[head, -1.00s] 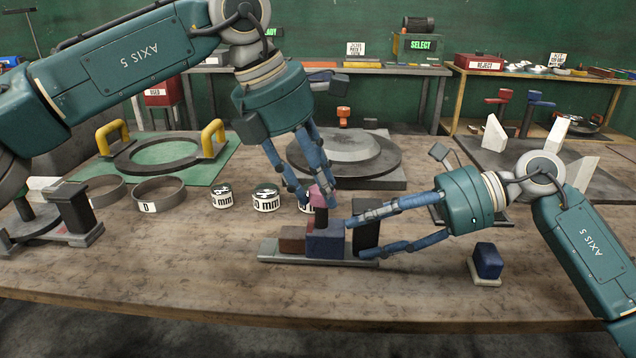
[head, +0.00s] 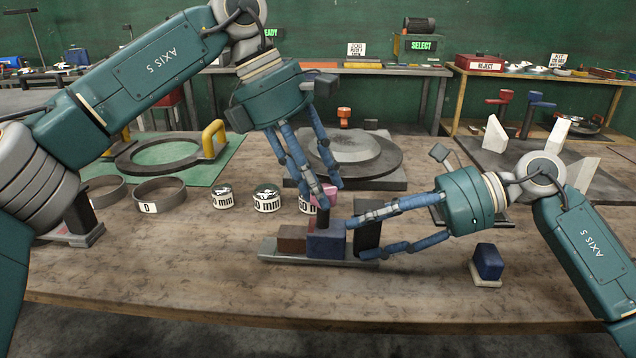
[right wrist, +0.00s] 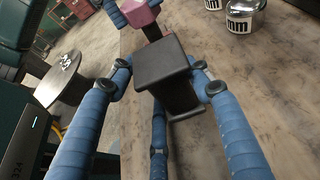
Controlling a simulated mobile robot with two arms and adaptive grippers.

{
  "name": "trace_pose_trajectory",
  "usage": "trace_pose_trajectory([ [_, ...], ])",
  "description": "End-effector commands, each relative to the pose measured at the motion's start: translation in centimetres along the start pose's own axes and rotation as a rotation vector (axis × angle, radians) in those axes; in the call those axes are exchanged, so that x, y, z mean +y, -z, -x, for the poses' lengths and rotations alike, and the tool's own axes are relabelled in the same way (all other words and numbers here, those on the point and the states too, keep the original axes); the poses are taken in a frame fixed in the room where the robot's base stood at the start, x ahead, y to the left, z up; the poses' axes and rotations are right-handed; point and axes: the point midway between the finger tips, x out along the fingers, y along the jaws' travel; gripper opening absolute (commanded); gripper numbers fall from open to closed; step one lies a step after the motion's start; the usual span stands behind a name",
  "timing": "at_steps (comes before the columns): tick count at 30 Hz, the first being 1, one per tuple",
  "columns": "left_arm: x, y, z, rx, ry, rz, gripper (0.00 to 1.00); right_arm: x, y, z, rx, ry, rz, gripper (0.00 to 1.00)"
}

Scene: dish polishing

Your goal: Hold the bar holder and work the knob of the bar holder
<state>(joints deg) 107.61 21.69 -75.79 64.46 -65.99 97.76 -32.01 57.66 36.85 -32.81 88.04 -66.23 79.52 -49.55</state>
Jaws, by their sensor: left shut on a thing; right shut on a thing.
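The bar holder (head: 280,257) sits on the workbench, a flat grey base with a brown block (head: 292,239), a bluish-purple block (head: 326,243) and a dark upright block (head: 369,222). Its pink knob (head: 331,195) stands on a dark stem above the purple block. My left gripper (head: 322,199) is shut on the knob from above; its fingers partly hide it. My right gripper (head: 355,238) reaches in from the right and is shut on the dark upright block. In the right wrist view this block (right wrist: 168,62) is between the blue fingers, with the knob (right wrist: 139,14) beyond.
Several white-labelled tins (head: 266,198) and a grey ring (head: 160,195) stand behind and left. A round grey plate (head: 350,152) lies behind the holder. A dark blue block on a pale base (head: 488,262) stands at right. The bench front is clear.

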Motion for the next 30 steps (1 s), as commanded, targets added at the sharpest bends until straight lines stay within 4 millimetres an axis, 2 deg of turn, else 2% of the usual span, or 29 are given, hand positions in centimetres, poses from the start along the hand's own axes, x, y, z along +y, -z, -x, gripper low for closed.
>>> trace_pose_trajectory([
  [1, -0.29, -0.8, -0.15, -0.015, 0.023, -0.044, 0.09, 0.27, 0.02, -0.46, -0.001, -0.011, -0.003, 0.27],
  [12, -0.19, -0.77, -0.12, -0.013, 0.119, -0.267, 0.09, 0.24, 0.05, -0.47, -0.001, -0.01, -0.005, 0.27],
  [30, -0.27, -0.73, -0.13, -0.011, 0.157, -0.352, 0.09, 0.12, 0.11, -0.42, -0.001, -0.006, -0.008, 0.27],
])
